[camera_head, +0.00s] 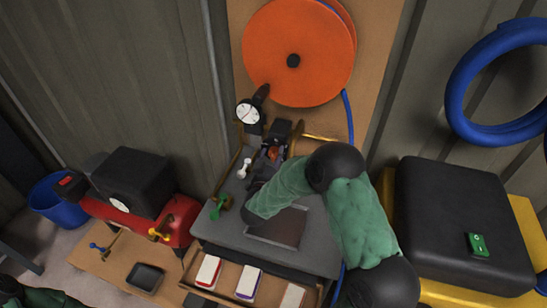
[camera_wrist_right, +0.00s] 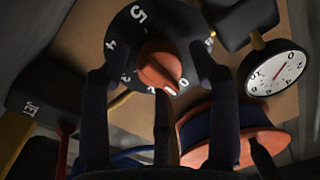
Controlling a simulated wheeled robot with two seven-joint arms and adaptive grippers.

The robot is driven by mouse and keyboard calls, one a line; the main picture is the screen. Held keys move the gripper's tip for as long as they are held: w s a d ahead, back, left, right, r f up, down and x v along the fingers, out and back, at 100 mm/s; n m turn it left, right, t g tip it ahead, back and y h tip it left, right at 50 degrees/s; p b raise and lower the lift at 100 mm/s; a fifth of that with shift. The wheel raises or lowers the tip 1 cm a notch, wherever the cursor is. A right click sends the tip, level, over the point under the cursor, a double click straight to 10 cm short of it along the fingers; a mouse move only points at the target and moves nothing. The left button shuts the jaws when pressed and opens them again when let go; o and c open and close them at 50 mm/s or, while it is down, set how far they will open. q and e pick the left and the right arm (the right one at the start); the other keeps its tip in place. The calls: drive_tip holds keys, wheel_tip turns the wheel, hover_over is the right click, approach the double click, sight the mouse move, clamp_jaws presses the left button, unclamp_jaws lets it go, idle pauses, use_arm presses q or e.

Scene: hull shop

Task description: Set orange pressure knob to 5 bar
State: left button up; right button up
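The orange pressure knob (camera_wrist_right: 158,66) sits in the middle of a dark round dial (camera_wrist_right: 124,28) in the right wrist view. White figures 5 and 4 show at the dial's upper left; others are partly hidden. A white mark on the knob points to the lower right. My right gripper (camera_wrist_right: 152,68) has its dark fingers spread around the knob, with visible gaps at the sides. I cannot tell if the lower finger touches it. In the head view the knob (camera_head: 273,153) shows small beside my right gripper (camera_head: 265,172). My left gripper is not visible; part of the left arm shows bottom left.
A white-faced gauge (camera_wrist_right: 275,73) stands right of the dial; it also shows in the head view (camera_head: 249,112). Behind is an orange hose reel (camera_head: 300,35). The grey bench top (camera_head: 235,232) holds a green valve handle (camera_head: 221,203). A red compressor (camera_head: 130,213) stands left.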

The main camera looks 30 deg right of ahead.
drive_tip(key=c, duration=0.8)
drive_tip(key=m+b, duration=0.3)
drive_tip(key=m, duration=0.1)
drive_tip(key=shift+d+b, duration=0.1)
drive_tip(key=shift+b, duration=0.3)
drive_tip(key=shift+m+b, duration=0.3)
drive_tip(key=shift+m, duration=0.6)
drive_tip(key=shift+r+m+h, duration=0.1)
drive_tip(key=shift+m+h, duration=0.2)
drive_tip(key=shift+m, duration=0.3)
drive_tip(key=o, duration=1.1)
drive_tip(key=shift+o, duration=0.2)
